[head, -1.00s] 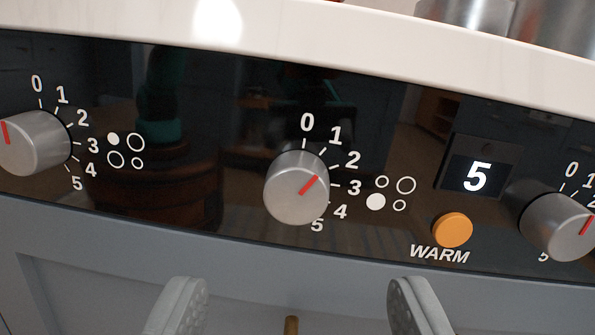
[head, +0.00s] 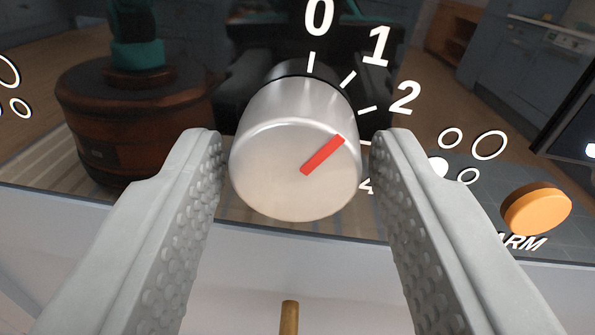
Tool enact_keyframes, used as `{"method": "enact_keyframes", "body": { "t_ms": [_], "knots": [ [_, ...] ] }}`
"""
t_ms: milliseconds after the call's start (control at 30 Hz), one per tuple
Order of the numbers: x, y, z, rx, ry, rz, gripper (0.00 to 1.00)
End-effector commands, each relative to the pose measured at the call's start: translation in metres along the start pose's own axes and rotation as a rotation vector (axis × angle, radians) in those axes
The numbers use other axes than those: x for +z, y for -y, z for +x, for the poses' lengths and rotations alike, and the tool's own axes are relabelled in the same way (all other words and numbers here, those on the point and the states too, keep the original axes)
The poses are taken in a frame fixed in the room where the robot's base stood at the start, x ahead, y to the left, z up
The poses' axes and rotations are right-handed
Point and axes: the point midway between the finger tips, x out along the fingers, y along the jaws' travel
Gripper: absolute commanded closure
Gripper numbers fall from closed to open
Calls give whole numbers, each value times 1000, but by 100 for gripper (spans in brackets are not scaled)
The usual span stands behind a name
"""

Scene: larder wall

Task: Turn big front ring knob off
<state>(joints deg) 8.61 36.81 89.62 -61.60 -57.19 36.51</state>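The silver ring knob (head: 290,160) is in the middle of the head view, on the black glossy panel. My gripper (head: 297,150) is open, with one finger on each side of the knob. The fingers look apart from it, with narrow gaps.
An orange WARM button (head: 537,208) is to the right of my right finger. A dark display (head: 580,130) is cut off at the right edge. Part of another ring symbol (head: 12,90) shows at the left. A pale front (head: 250,270) lies below the panel.

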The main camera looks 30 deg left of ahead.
Motion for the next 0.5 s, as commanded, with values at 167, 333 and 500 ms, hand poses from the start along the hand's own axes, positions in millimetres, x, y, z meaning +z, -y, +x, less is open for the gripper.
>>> {"method": "enact_keyframes", "body": {
  "t_ms": [167, 333, 500],
  "knots": [
    [0, 0, 0, 0, 0, 0, 88],
    [0, 0, 0, 0, 0, -9, 88],
    [0, 0, 0, -1, 3, -62, 88]
  ]
}}
